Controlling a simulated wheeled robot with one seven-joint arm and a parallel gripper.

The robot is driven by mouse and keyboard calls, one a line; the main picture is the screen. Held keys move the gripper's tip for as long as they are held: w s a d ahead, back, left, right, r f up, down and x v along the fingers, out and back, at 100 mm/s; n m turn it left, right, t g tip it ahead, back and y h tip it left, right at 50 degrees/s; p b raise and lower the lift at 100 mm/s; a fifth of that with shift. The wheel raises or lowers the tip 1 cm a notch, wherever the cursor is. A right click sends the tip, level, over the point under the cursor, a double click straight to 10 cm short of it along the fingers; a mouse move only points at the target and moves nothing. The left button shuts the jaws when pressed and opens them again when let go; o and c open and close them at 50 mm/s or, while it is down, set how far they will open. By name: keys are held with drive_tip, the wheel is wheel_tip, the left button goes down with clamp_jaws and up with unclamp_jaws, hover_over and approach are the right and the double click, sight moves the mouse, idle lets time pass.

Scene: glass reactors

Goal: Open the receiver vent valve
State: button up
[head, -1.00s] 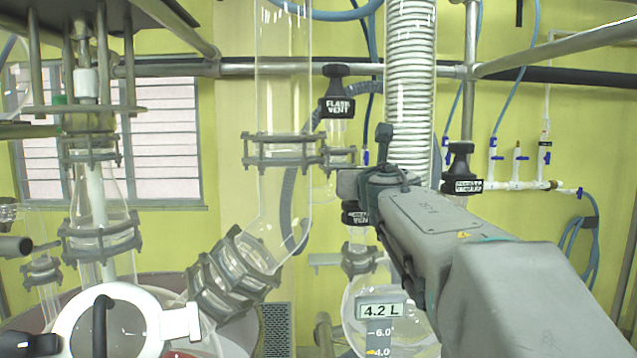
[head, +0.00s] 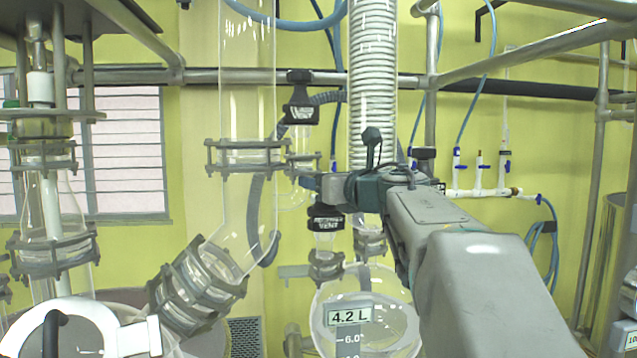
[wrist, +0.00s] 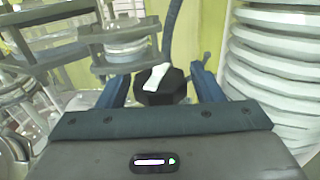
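A black valve with a white label ending in "VENT" (head: 326,224) sits on glass piping above a round receiver flask (head: 335,290) in the head view; the label's first word is too small to read surely. My gripper (head: 310,182) is just above this valve, its far finger partly hidden. In the wrist view, a black knob with a white pointer bar (wrist: 157,78) lies between the two blue fingers of my gripper (wrist: 161,88). The fingers are apart, with narrow gaps showing beside the knob. The pointer is tilted.
Another black vent valve (head: 300,107) stands higher, at the back left. A clear coil condenser (head: 373,80) rises close behind my gripper. A wide glass tube (head: 247,100) stands to the left. A 4.2 L readout (head: 351,315) shows on the flask.

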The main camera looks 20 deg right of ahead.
drive_tip(key=m+h+p, duration=0.1)
drive_tip(key=m+h, duration=0.1)
drive_tip(key=h, duration=0.1)
drive_tip(key=m+h+p, duration=0.1)
drive_tip(key=m+h, duration=0.1)
drive_tip(key=h, duration=0.1)
drive_tip(key=shift+r+h, duration=0.1)
drive_tip(key=shift+h, duration=0.3)
drive_tip(key=shift+m+g+h+p, duration=0.75)
drive_tip(key=shift+m+h, duration=0.35)
drive_tip(key=shift+h, duration=0.4)
drive_tip(key=shift+m+g+h+p, duration=0.5)
drive_tip(key=shift+m+g+h, duration=0.5)
drive_tip(key=shift+h, duration=0.5)
drive_tip(key=c, duration=0.8)
drive_tip(key=shift+o, duration=0.2)
drive_tip(key=shift+t, duration=0.25)
drive_tip(key=shift+f+y, duration=0.2)
drive_tip(key=shift+y, duration=0.2)
